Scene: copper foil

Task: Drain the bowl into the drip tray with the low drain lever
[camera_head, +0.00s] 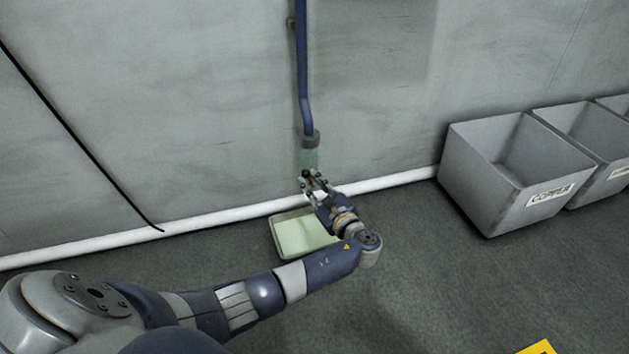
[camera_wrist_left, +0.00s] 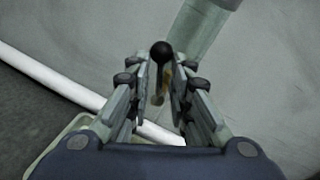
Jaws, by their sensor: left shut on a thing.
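The drain bowl (camera_head: 309,158) is a pale green, see-through cup under a blue pipe on the wall, low above the floor. The drip tray (camera_head: 301,232) is on the floor below it and holds pale green liquid; my arm hides its right part. My left gripper (camera_head: 310,182) is at the underside of the bowl. In the left wrist view its fingers (camera_wrist_left: 161,90) are closed around the drain lever, whose dark round knob (camera_wrist_left: 161,50) shows between the fingertips. The bowl (camera_wrist_left: 199,30) also shows behind them. My right gripper is out of view.
A blue pipe (camera_head: 302,70) runs down the wall to the bowl. A white pipe (camera_head: 393,181) runs along the foot of the wall. Grey bins (camera_head: 487,195) stand at the right, one labelled COPPER. A black cable (camera_head: 85,137) hangs at the left.

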